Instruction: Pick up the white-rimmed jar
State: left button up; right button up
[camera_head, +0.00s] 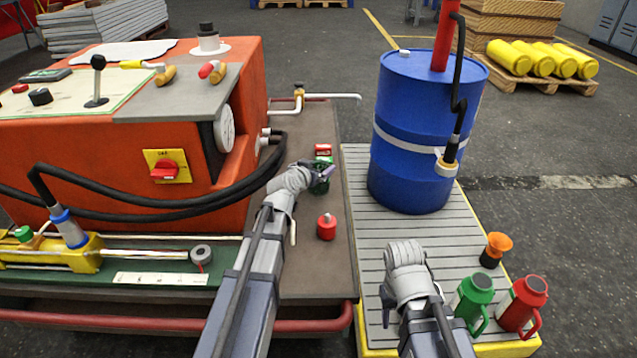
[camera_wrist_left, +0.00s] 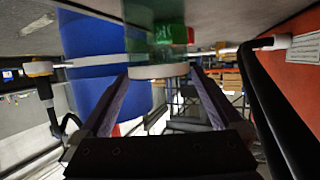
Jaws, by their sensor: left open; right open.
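The white-rimmed jar is a green, see-through jar. In the left wrist view the jar (camera_wrist_left: 152,42) hangs upside down in the picture, its white rim (camera_wrist_left: 158,71) between the fingertips of my open left gripper (camera_wrist_left: 160,78). The fingers stand on either side of it, and I cannot tell whether they touch it. In the head view the jar (camera_head: 320,187) is mostly hidden behind my left gripper (camera_head: 318,173) on the brown bench top. My right gripper (camera_head: 405,258) is over the slatted platform, away from the jar; its fingers are hardly visible.
A small red and green box (camera_head: 323,151) lies just behind the jar. A red container (camera_head: 326,227) stands nearer on the bench. A blue drum (camera_head: 415,120), a green flask (camera_head: 473,297) and a red flask (camera_head: 522,303) stand on the platform. Black hoses (camera_head: 225,203) run beside my left gripper.

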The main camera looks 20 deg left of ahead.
aim_at(322, 164)
pick_arm(q)
jog(key=b+x, duration=0.1)
jog(key=x, duration=0.1)
jog(key=b+x, duration=0.1)
jog(key=x, duration=0.1)
jog(key=shift+f, duration=0.45)
jog(key=shift+w, duration=0.45)
jog(key=c, duration=1.2)
